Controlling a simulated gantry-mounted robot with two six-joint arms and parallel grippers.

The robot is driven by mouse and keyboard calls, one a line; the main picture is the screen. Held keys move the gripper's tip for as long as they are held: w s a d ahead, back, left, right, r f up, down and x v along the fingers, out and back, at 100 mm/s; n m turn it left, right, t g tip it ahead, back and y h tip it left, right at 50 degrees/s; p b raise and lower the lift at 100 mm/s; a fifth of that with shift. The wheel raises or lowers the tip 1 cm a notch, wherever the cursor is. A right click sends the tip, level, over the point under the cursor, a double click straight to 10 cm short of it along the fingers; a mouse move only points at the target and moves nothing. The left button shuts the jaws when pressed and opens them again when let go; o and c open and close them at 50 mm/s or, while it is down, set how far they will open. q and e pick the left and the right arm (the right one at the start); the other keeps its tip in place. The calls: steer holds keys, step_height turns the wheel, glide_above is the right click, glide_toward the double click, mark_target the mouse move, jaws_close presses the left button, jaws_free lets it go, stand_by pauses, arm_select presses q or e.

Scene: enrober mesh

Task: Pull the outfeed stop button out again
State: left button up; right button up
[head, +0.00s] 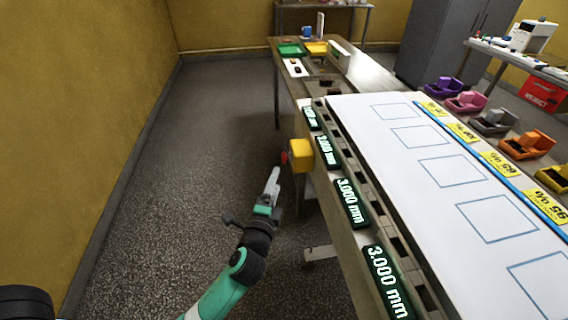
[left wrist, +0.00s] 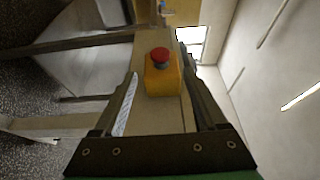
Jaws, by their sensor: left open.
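The outfeed stop button is a red mushroom head (head: 284,157) on a yellow box (head: 301,155), fixed to the left side of the long table. In the left wrist view the red button (left wrist: 161,57) stands on the yellow box (left wrist: 163,80), between and beyond my fingers. My left gripper (head: 274,172) is just below and in front of the button in the head view. In the left wrist view my left gripper (left wrist: 163,85) is open, with nothing between its fingers close by. I cannot tell whether the button is pressed in. My right gripper is not in view.
Several green displays (head: 351,203) reading 3.000 mm line the table's left edge. A white sheet (head: 440,150) with blue squares covers the tabletop. Yellow labels and coloured trays, such as an orange one (head: 527,144), stand on its right. The floor (head: 190,180) left of the table is clear.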

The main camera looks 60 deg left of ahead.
mark_target(283, 159)
arm_select(q)
steer(key=b+x, duration=0.3)
steer(key=x, duration=0.7)
steer(key=shift+w+a, duration=0.15)
steer(key=shift+a, duration=0.1)
steer(key=shift+w+a, duration=0.2)
steer(key=shift+a, duration=0.1)
jaws_close()
stand_by(0.6)
